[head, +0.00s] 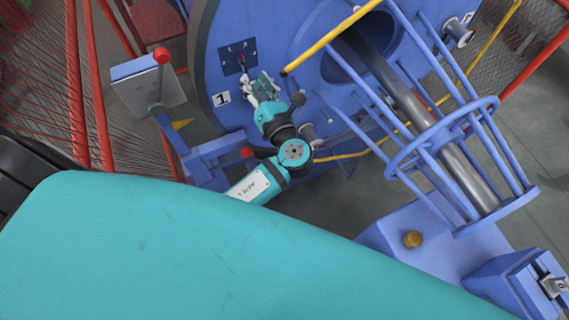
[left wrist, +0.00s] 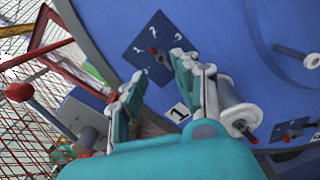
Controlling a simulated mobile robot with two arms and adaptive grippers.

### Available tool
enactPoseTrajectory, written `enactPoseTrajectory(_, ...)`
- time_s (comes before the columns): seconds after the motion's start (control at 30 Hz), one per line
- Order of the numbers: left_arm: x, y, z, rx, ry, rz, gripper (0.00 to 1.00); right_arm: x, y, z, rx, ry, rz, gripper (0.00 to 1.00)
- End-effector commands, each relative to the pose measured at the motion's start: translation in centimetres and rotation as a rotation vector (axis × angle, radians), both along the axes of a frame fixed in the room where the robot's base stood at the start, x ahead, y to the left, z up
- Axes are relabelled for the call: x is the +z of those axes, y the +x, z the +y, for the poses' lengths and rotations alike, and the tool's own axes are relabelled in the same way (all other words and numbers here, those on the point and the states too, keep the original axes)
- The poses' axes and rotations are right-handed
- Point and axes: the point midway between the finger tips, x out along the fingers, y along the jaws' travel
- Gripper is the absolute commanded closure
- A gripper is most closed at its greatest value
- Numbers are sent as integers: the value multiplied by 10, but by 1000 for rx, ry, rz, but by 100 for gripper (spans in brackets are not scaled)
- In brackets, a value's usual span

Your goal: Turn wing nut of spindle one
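My left gripper (head: 264,84) is in front of the large blue disc (head: 285,30). In the left wrist view its two fingers (left wrist: 157,72) are spread apart with nothing between them. Just beyond the tips is a dark blue plate (left wrist: 158,40) with white marks and a small dark-and-red part (left wrist: 153,49) at its middle, apart from the fingers. This may be the wing nut; its shape is too small to tell. The plate also shows in the head view (head: 230,66). A label "1" (head: 222,99) is below it. My right gripper is out of view.
A white spool (left wrist: 237,110) with a red-tipped dark end is right of my right-hand finger. A red-knobbed lever (head: 161,57) and grey box (head: 150,90) stand left. A yellow rod (head: 330,37) passes above my gripper; a blue cage (head: 440,135) is at right.

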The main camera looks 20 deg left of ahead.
Motion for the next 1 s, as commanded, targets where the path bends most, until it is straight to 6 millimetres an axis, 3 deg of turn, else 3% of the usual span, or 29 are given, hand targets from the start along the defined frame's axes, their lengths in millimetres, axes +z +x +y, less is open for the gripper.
enactPoseTrajectory(0.53, -7, -68, -81, -5, -9, 1, 69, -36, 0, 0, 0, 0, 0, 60)
enactPoseTrajectory(1.0, -100, -47, -89, -105, -194, 21, 69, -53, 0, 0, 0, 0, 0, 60)
